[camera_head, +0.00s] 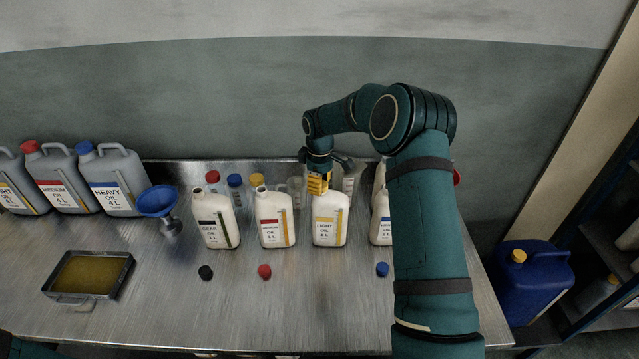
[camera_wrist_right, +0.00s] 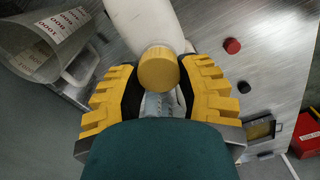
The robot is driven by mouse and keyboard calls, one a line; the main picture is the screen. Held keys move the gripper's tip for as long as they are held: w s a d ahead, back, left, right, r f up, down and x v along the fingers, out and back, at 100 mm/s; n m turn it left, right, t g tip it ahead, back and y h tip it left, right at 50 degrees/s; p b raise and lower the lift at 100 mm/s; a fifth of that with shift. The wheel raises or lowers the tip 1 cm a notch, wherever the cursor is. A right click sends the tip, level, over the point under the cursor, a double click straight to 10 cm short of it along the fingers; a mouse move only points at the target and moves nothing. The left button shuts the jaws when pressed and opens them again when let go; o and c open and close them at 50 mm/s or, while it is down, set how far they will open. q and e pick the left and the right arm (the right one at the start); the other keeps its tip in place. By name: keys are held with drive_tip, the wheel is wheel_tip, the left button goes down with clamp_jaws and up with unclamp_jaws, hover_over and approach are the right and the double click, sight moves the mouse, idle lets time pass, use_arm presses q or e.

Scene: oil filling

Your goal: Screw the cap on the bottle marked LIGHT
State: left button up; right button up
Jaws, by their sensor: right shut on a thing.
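The white bottle marked LIGHT (camera_head: 329,222) stands upright on the metal table, in the middle of the head view. My right gripper (camera_head: 318,183) is over its top, with yellow fingers. In the right wrist view the gripper (camera_wrist_right: 160,80) is shut on a round yellow cap (camera_wrist_right: 159,68), with one finger on each side. The cap lies in line with the white bottle (camera_wrist_right: 145,22), at its neck. The fingers hide the neck in the head view, so I cannot tell how far the cap is screwed down. My left gripper is out of view.
White bottles stand beside it: a medium oil bottle (camera_head: 272,220), one with a black stripe (camera_head: 214,222) and one partly behind my arm (camera_head: 380,222). Black (camera_head: 206,272), red (camera_head: 264,271) and blue (camera_head: 382,269) caps lie in front. A blue funnel (camera_head: 158,201) and tray (camera_head: 122,275) are left.

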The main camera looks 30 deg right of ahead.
drive_tip(key=shift+f, duration=0.2)
drive_tip(key=o, duration=0.7)
drive_tip(key=shift+o, duration=0.2)
wheel_tip(320, 180, up, 12)
idle(0.4)
